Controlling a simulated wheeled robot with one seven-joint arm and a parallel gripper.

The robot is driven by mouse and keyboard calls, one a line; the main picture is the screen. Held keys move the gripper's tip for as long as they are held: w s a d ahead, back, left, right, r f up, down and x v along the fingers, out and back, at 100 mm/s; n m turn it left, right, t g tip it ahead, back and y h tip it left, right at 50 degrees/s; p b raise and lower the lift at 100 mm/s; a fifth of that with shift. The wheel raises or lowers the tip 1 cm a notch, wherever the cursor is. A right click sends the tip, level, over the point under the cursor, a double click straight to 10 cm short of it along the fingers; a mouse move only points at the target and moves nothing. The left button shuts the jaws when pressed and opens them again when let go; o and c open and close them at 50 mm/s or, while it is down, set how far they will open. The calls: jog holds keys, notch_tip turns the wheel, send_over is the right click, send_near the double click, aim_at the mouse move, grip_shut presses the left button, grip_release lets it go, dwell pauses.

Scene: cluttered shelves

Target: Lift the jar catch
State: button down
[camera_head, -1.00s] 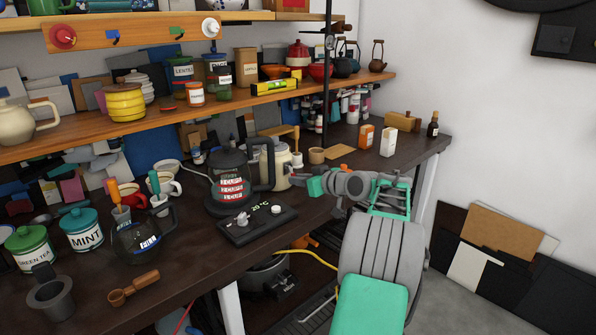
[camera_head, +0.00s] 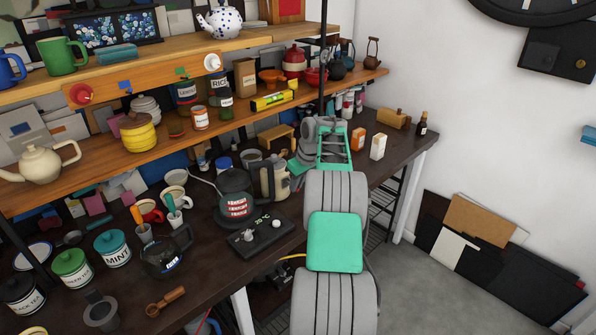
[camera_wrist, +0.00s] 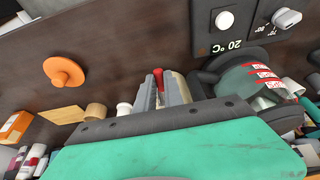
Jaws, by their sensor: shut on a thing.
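The cream jar (camera_head: 281,180) stands on the dark workbench beside the black kettle, partly behind it. My gripper (camera_wrist: 160,88) is at the jar, with its two grey fingers close together. A small red piece (camera_wrist: 159,76), which looks like the jar's catch, shows between the fingers, and they are shut on it. A pale cream part, apparently of the jar, shows just right of the fingers in the wrist view. In the head view my arm hides the fingertips, so how far the catch is raised cannot be told.
An orange knob-like piece (camera_wrist: 64,72) lies on the bench. Orange and white boxes stand to the right. A loaded wooden shelf (camera_head: 150,150) runs above the bench.

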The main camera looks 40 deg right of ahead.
aim_at(298, 190)
jog(key=shift+w+r+g+p, duration=0.2)
jog(key=shift+r+g+p, duration=0.3)
jog(key=shift+g+p, duration=0.85)
jog(key=shift+t+p, duration=0.25)
jog(key=shift+p, duration=0.15)
jog(key=c, duration=1.5)
grip_release()
jog(key=shift+o, duration=0.2)
notch_tip(298, 190, up, 8)
jog(key=s+p, duration=0.1)
jog(key=shift+f, duration=0.2)
jog(key=shift+s, duration=0.1)
